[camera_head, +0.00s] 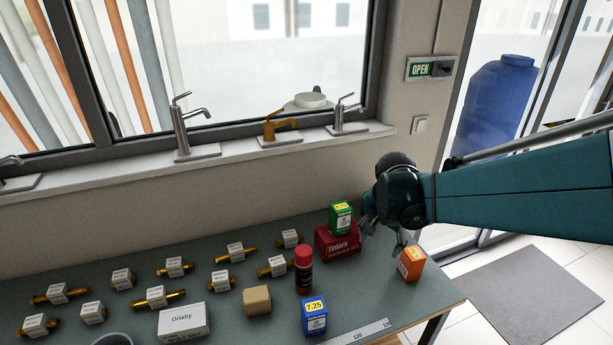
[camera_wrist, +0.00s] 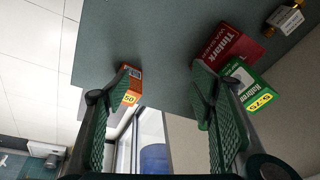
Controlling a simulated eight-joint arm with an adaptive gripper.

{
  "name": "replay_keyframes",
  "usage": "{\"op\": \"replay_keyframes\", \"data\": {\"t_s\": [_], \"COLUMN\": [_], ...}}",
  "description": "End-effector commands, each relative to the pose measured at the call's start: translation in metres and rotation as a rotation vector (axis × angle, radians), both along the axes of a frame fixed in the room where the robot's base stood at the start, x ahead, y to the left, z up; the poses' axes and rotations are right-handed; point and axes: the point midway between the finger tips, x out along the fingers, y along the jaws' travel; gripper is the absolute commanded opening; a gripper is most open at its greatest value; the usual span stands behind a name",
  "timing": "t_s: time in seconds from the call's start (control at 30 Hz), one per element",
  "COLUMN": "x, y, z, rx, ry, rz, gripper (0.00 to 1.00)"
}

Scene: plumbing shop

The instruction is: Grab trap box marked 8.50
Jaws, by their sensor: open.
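An orange box (camera_head: 411,264) with a yellow price label stands near the right end of the bench. In the wrist view the orange box (camera_wrist: 133,86) is partly hidden behind the left finger, and its label shows "50"; the first digit is hidden. My gripper (camera_head: 383,233) is open and empty above the bench, with one finger close to the orange box and the other near the stacked boxes. In the wrist view my gripper (camera_wrist: 162,85) has its fingers wide apart, with bare bench between the tips.
A green box (camera_head: 341,219) labelled with a price ending in 75 sits on a red box (camera_head: 337,243). A blue box (camera_head: 314,316) marked 7.25, a red can (camera_head: 303,270), a tan box (camera_head: 257,301) and several tagged brass fittings stand to the left. The bench edge is close right.

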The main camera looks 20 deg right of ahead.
Motion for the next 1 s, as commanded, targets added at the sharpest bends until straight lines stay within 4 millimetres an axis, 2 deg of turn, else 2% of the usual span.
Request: {"op": "replay_keyframes", "data": {"t_s": [0.1, 0.6, 0.8, 1.0], "x": [0.004, 0.003, -0.001, -0.004], "y": [-0.022, -0.102, -0.125, -0.135], "z": [-0.012, -0.071, -0.090, -0.100], "rx": [0.013, 0.061, 0.072, 0.076], "ry": [0.018, 0.090, 0.110, 0.119], "rz": [-0.081, -0.418, -0.517, -0.566], "gripper": [0.55, 0.55, 0.55, 0.55]}}
